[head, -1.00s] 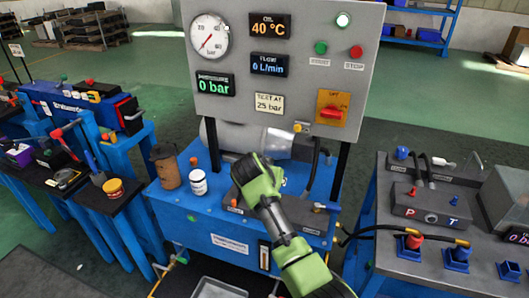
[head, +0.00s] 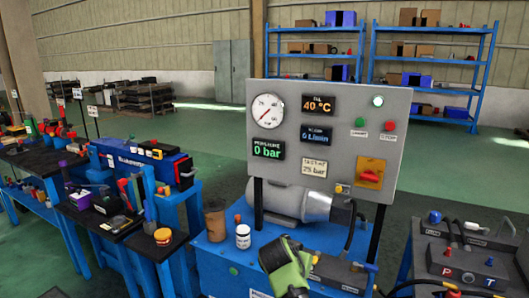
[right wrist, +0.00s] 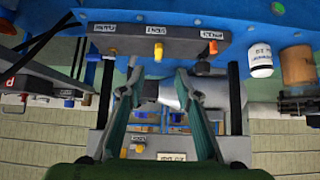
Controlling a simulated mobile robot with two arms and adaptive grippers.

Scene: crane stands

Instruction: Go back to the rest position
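My right gripper (head: 284,264) shows at the bottom of the head view, in front of the blue test bench (head: 218,262). In the right wrist view, which shows the bench upside down, the two fingers of this gripper (right wrist: 158,74) stand apart with nothing between them. Their tips are near a dark block with labelled ports (right wrist: 155,42); I cannot tell whether they touch it. The grey gauge panel (head: 342,112) stands upright behind the gripper; its displays read 40 °C and 0 bar. My left gripper is not in view.
A brown cup (head: 215,222) and white jar (head: 243,237) stand on the bench left of the gripper. A grey motor (head: 290,202) lies behind. A dark table with hydraulic ports (head: 465,255) is at right, a tool bench (head: 110,222) at left. Green floor (head: 215,130) is free behind.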

